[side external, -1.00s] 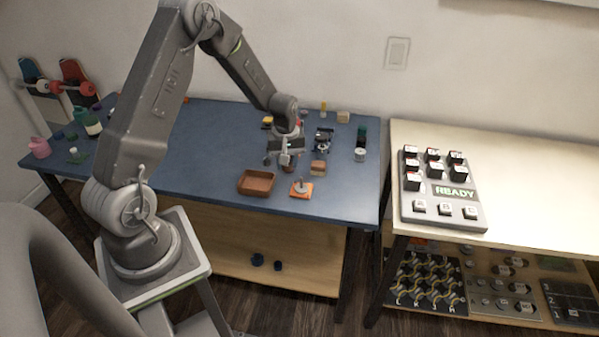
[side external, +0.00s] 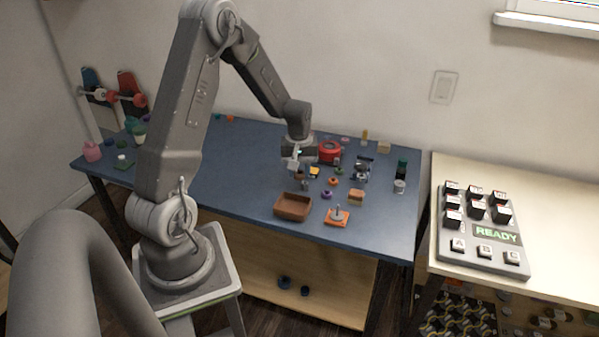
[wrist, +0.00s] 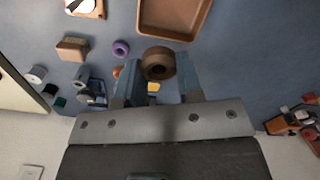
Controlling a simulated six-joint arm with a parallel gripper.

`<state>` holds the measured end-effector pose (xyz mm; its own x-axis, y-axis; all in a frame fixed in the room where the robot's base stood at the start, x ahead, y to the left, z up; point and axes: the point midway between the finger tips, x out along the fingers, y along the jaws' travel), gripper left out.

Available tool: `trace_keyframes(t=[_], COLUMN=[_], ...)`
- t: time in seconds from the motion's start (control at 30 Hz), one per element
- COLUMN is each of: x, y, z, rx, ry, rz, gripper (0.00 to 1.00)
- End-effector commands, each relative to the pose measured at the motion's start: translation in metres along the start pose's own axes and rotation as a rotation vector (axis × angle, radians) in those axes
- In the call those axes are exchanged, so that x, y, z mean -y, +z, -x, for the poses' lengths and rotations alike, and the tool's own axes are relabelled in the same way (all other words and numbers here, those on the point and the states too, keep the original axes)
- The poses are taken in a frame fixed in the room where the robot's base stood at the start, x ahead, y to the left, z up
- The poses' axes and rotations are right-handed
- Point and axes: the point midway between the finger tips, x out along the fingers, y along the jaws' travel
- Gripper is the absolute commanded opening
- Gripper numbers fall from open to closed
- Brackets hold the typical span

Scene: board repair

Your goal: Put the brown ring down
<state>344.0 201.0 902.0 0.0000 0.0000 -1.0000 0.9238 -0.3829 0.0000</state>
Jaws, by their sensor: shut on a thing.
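The brown ring (wrist: 158,64) is between the two fingers of my gripper (wrist: 157,78) in the wrist view. My gripper is shut on it.
A brown tray (side external: 293,206) stands near the table's front edge. An orange base with a peg (side external: 337,217), a tan block (side external: 356,196), a purple ring (side external: 326,195) and a red round thing (side external: 329,152) are to the right. The blue table (side external: 235,165) is clear to the left.

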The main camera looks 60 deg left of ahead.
Motion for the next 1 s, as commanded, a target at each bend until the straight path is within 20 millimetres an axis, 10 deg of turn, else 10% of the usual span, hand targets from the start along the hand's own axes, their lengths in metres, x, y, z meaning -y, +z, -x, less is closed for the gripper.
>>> trace_keyframes(t=[0.53, 1.0], x=[0.129, 0.051], y=[-0.009, -0.002], z=[-0.009, -0.061], rx=[0.001, 0.002], ry=[0.0, -0.001], rz=[0.005, -0.007], gripper=[0.11, 0.11])
